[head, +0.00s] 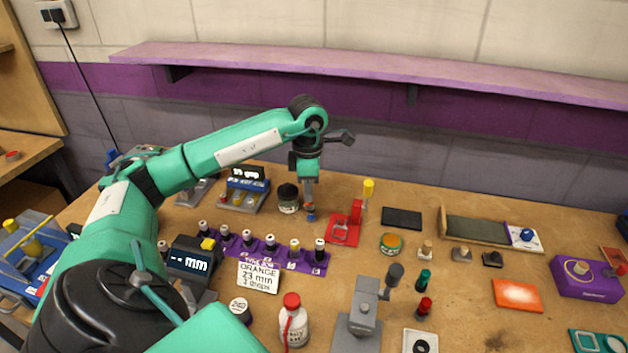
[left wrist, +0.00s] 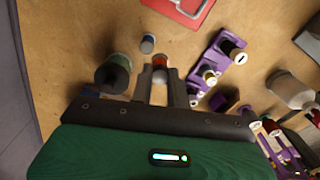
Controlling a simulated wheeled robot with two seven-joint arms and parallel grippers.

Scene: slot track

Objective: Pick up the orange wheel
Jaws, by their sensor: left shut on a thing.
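My left gripper (head: 310,207) points down over the table, behind the purple slot track (head: 262,249). In the left wrist view the gripper (left wrist: 160,76) is shut on the small orange wheel (left wrist: 160,62), which sits between the fingertips. In the head view the wheel is tiny and partly hidden by the fingers. I cannot tell whether it touches the table. The purple track holds several dark cylinders with pale tops. A card reading "ORANGE 23 mm" (head: 259,276) stands in front of the track. My right gripper is not in view.
A dark jar (head: 288,198) stands close left of the gripper; a small blue-grey cylinder (left wrist: 147,44) is near the fingertips. A red stand (head: 345,231) is to the right. A grey lever device (head: 362,318) and a red-capped bottle (head: 292,325) stand in front.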

